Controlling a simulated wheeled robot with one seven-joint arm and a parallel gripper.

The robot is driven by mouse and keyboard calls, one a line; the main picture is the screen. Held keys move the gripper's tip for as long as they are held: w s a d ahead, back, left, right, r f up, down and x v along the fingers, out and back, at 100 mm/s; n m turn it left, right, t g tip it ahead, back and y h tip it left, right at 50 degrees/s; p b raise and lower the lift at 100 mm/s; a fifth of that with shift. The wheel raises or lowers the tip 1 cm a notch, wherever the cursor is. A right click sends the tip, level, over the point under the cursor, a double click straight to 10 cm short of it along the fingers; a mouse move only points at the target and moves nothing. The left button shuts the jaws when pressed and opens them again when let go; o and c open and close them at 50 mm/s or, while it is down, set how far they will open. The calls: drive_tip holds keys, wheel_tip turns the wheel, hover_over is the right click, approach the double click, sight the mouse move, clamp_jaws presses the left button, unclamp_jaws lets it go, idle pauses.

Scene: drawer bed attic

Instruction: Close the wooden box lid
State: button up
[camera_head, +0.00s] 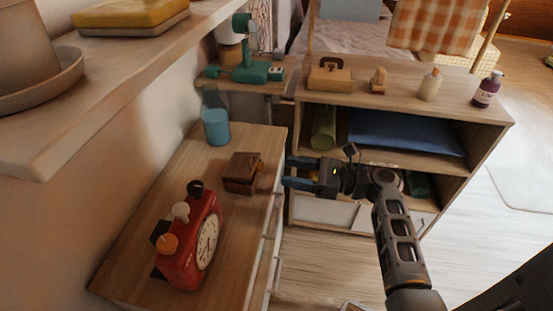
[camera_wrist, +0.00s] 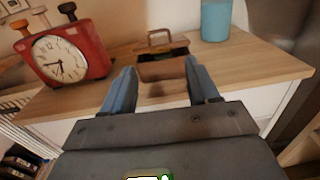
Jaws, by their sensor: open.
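A small brown wooden box (camera_head: 240,175) sits on the wooden cabinet top, near its right edge. In the wrist view, the box (camera_wrist: 163,70) is straight ahead between my fingers, with a dark opening along its top. A brown framed part, seemingly the lid (camera_wrist: 160,36), stands raised at the box's far side. My gripper (camera_head: 289,173) is open, with two blue fingers pointing at the box from the right. It appears apart from the box and empty. In the wrist view, my gripper (camera_wrist: 160,75) shows both fingers spread on either side of the box.
A red alarm clock (camera_head: 198,240) stands nearer on the same cabinet top (camera_head: 150,225). A blue cup (camera_head: 215,125) stands behind the box. A shelf unit (camera_head: 400,95) with small items is at the back right. A wall shelf (camera_head: 100,85) overhangs at the left.

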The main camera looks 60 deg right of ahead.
sight(262, 167)
drive_tip(key=shift+x, duration=3.15)
clamp_jaws()
